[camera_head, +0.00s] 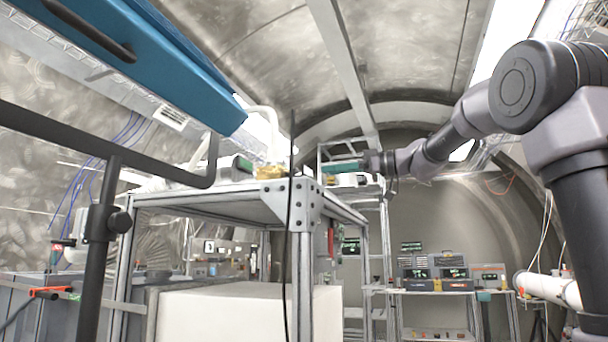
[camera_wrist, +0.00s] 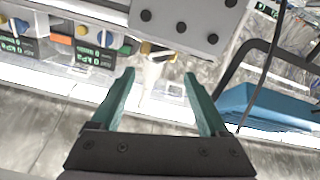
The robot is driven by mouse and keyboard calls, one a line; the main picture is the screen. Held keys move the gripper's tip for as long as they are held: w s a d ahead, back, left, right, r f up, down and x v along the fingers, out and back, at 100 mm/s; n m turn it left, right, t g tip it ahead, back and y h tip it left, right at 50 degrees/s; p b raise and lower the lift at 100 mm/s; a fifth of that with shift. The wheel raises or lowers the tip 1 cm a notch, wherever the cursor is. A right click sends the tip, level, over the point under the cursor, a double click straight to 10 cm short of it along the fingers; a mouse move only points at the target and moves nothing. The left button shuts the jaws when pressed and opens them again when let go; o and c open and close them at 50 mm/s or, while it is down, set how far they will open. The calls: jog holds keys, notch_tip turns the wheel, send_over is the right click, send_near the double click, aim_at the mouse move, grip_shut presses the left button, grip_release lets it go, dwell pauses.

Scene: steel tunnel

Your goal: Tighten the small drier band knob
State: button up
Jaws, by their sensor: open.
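I cannot single out the small drier band knob with certainty in either view. In the wrist view, a brass fitting with a white tube (camera_wrist: 155,68) lies beyond the gap between my fingertips; they do not grip it. The brass fitting (camera_head: 270,172) also shows on the frame table in the head view. My gripper (camera_wrist: 158,76) has two teal fingers spread apart, with nothing held between them. In the head view my gripper (camera_head: 343,166) is at the end of the arm, right of the table's corner.
The aluminium frame table (camera_head: 235,197) has a bolted corner plate (camera_head: 292,202). A blue box (camera_head: 150,60) hangs at upper left, near a black tubular stand (camera_head: 100,222). A thin black cable crosses in front of the table. Instruments (camera_head: 437,275) stand on a rear bench.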

aim_at(298, 174)
jog(key=x, duration=1)
jog(key=shift+f, duration=0.1)
grip_shut()
